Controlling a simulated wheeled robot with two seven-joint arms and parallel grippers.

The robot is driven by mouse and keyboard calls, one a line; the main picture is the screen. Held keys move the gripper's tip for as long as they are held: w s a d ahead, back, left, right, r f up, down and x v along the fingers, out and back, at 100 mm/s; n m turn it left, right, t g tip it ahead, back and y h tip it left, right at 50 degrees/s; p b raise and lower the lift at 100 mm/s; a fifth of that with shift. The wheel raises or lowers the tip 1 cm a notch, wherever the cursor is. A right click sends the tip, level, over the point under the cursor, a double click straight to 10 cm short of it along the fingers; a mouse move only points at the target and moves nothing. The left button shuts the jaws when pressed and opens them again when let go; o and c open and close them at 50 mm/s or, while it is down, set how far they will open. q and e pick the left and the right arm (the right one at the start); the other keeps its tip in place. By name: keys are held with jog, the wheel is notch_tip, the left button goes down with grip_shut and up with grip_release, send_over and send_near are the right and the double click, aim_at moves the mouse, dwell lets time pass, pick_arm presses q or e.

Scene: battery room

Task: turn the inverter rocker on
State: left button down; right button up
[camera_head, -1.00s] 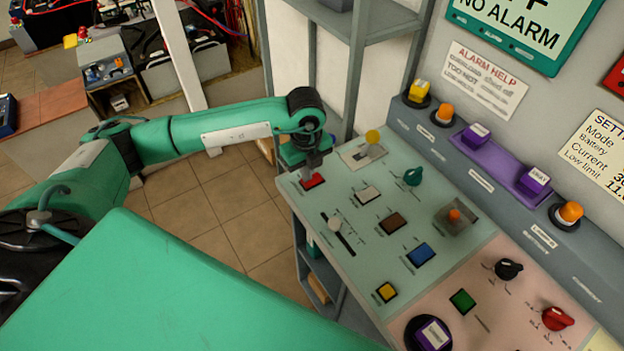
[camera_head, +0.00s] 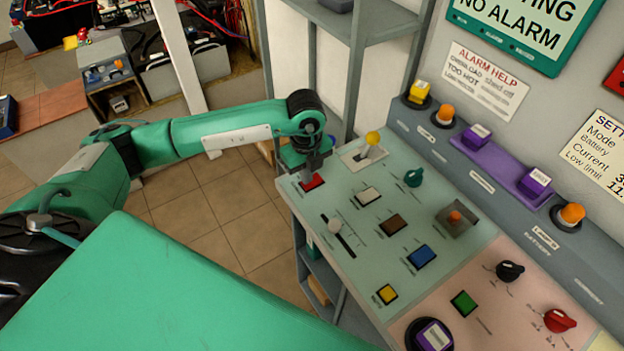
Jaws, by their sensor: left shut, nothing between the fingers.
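The sloped control panel (camera_head: 340,205) on the right carries several rocker-like buttons. A red rocker (camera_head: 314,182) sits near its upper left corner. My left gripper (camera_head: 307,179) points down at it from above, shut and empty. Its tips are at the left end of the red rocker and hide part of it; I cannot tell whether they touch. The small labels are unreadable, so I cannot tell which rocker is the inverter's, nor which way the red one is tipped. My right gripper is out of view.
A lever with a yellow ball (camera_head: 373,138) stands just right of my left gripper. A white button (camera_head: 368,195), a brown button (camera_head: 393,224), a green knob (camera_head: 413,178) and a slider (camera_head: 335,225) are nearby. A grey shelf (camera_head: 358,60) stands behind.

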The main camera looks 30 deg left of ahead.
pick_arm(q)
notch_tip(320, 180, up, 6)
jog(key=p, duration=0.3)
jog(key=shift+r, duration=0.2)
dwell(0.5)
